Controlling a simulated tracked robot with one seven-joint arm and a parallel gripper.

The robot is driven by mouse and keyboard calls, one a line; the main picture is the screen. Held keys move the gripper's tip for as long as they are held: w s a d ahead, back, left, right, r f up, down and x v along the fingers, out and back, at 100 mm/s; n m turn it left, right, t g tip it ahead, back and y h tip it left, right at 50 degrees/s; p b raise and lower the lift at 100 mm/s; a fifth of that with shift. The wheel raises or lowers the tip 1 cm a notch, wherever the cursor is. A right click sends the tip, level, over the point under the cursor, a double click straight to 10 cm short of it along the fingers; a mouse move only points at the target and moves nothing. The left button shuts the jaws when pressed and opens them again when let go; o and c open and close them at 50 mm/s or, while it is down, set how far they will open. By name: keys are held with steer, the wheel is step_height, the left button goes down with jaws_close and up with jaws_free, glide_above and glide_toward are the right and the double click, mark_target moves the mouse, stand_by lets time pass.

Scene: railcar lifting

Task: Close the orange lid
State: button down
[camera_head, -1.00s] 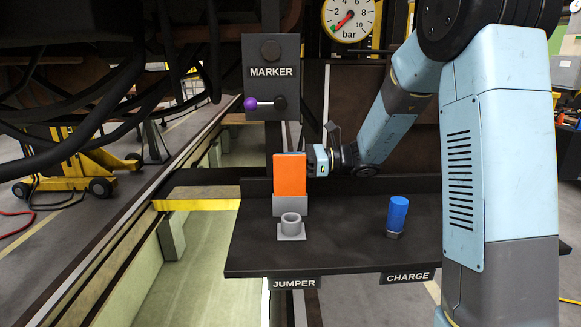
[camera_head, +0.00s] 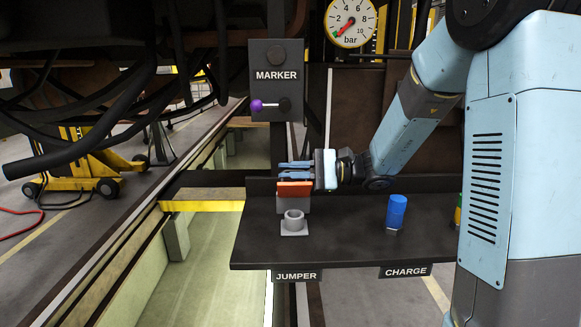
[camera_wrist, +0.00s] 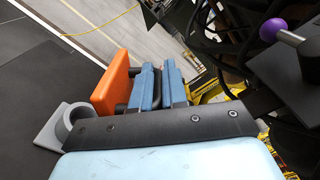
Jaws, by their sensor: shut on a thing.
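The orange lid (camera_head: 295,189) shows as a short, foreshortened band above its grey base (camera_head: 294,208) at the back of the dark shelf. In the wrist view the lid (camera_wrist: 112,84) is an orange slab with dark handle posts on its side facing my fingers. My gripper (camera_head: 296,170) reaches in from the right, just above the lid. In the wrist view its two blue fingers (camera_wrist: 160,86) are close together beside the lid, shut on its dark handle. The handle's grasped part is mostly hidden by the fingers. I cannot tell whether the lid touches its seat.
A grey round socket (camera_head: 293,222) stands in front of the base. A blue cylinder (camera_head: 397,211) stands to the right on the shelf (camera_head: 340,245). The marker panel (camera_head: 276,80) with a purple-knobbed lever (camera_head: 257,105) hangs above. Black hoses hang at the left.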

steer(key=shift+s+a+f, duration=0.15)
steer(key=shift+s+f, duration=0.45)
steer(key=shift+s, duration=0.35)
steer(key=c, duration=1.5)
jaws_free()
steer(key=shift+o, duration=0.3)
steer(key=d, duration=1.2)
steer(key=shift+s, duration=0.15)
